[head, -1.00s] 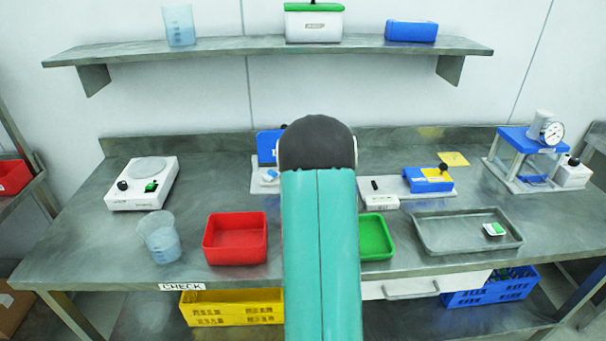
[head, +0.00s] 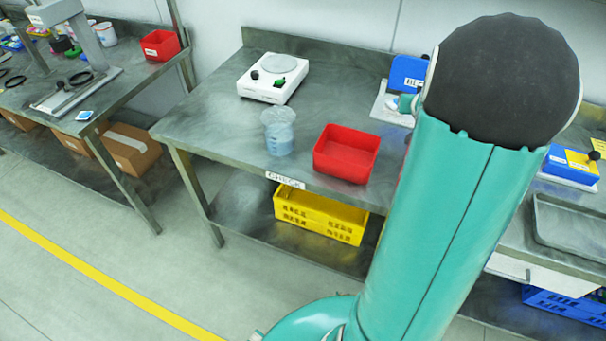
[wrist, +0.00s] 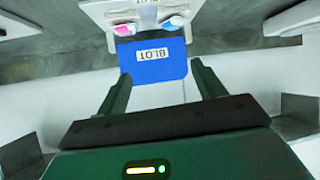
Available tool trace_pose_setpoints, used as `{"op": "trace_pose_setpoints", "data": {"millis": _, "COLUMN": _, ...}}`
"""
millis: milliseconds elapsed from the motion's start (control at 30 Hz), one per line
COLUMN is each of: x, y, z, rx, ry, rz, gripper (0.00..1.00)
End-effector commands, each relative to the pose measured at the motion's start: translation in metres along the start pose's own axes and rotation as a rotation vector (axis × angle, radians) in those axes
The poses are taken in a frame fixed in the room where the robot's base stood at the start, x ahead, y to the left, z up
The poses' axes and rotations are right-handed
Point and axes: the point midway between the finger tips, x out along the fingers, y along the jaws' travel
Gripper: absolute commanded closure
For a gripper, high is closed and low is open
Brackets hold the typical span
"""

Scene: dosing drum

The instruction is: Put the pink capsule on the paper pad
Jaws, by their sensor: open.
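In the wrist view a pink-and-white capsule (wrist: 124,30) lies on a white base (wrist: 105,12), beside a blue-and-white capsule (wrist: 172,23). A blue panel labelled BLOT (wrist: 155,70) stands at this base, between the capsules and my gripper. My gripper (wrist: 161,70) is open and empty, its fingers apart and short of the capsules. In the head view the blue panel (head: 408,72) shows beside my arm, which hides the gripper and the pink capsule.
A red bin (head: 346,153), a beaker (head: 279,133) and a white hotplate (head: 273,78) stand on the bench left of my arm. A metal tray (head: 575,230) is at right. A second bench (head: 100,110) is at far left. The floor at lower left is clear.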

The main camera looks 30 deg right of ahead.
Motion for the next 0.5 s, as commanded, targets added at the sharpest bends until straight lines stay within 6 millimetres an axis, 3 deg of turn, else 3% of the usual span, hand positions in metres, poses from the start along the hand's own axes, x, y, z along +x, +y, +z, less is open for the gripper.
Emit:
{"op": "trace_pose_setpoints", "data": {"millis": 33, "x": -0.021, "y": -0.027, "z": -0.011, "rx": -0.02, "ry": -0.009, "rz": -0.014, "gripper": 0.31}}
{"op": "trace_pose_setpoints", "data": {"millis": 200, "x": -0.092, "y": -0.099, "z": -0.017, "rx": -0.078, "ry": -0.091, "rz": -0.057, "gripper": 0.31}}
{"op": "trace_pose_setpoints", "data": {"millis": 367, "x": -0.167, "y": -0.157, "z": 0.0, "rx": -0.142, "ry": -0.181, "rz": -0.133, "gripper": 0.31}}
{"op": "trace_pose_setpoints", "data": {"millis": 500, "x": -0.236, "y": -0.197, "z": 0.028, "rx": -0.216, "ry": -0.268, "rz": -0.225, "gripper": 0.31}}
